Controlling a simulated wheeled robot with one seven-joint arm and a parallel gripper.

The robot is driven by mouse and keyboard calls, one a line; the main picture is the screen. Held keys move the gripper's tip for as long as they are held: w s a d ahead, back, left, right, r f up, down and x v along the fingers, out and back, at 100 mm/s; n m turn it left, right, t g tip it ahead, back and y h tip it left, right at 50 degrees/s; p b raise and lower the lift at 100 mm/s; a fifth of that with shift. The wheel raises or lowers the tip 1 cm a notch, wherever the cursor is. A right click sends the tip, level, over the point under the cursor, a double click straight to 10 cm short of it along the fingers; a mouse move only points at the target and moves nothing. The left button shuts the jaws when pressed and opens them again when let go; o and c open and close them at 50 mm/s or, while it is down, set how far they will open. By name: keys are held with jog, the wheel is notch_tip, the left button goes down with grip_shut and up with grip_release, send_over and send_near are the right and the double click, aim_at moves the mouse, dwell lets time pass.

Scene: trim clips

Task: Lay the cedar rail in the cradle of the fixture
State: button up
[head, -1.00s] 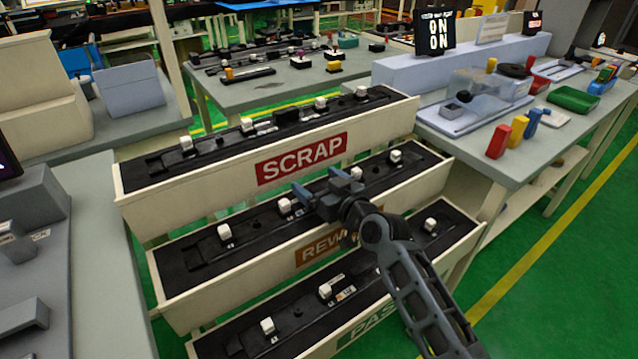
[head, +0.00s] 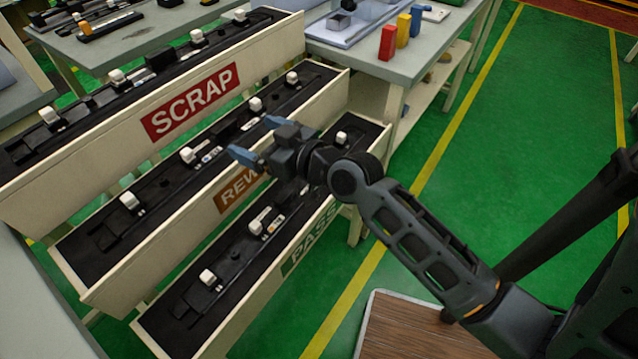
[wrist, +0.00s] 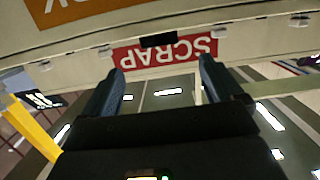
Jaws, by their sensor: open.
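My gripper (head: 257,140) is open and empty, in front of the REWORK bin (head: 236,192) in the head view. In the wrist view its two blue fingers (wrist: 160,74) stand apart with nothing between them. Dark rails with white clips lie in the bins, such as one in the PASS bin (head: 232,255) and one in the REWORK bin (head: 185,160). I cannot tell which, if any, is the cedar rail. I cannot make out the fixture or its cradle in either view.
The SCRAP bin (head: 200,97) is the highest tier, with REWORK and PASS stepped below it. A grey bench (head: 400,62) with red, yellow and blue upright pieces stands behind on the right. A brown wood-grained surface (head: 400,335) lies low in front. Green floor is open at right.

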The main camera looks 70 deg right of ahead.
jog(key=s+a+f+n+y, duration=0.1)
jog(key=s+a+f, duration=0.2)
jog(key=s+a, duration=1)
jog(key=s+a+r+n+y, duration=0.1)
jog(key=s+a+r, duration=0.2)
jog(key=s, duration=0.3)
jog(key=s+a+r+n+y, duration=0.1)
jog(key=s+a+r+y, duration=0.1)
jog(key=s, duration=0.5)
jog(key=shift+a+r+g, duration=0.4)
jog(key=shift+a+r, duration=0.25)
jog(key=shift+a, duration=0.15)
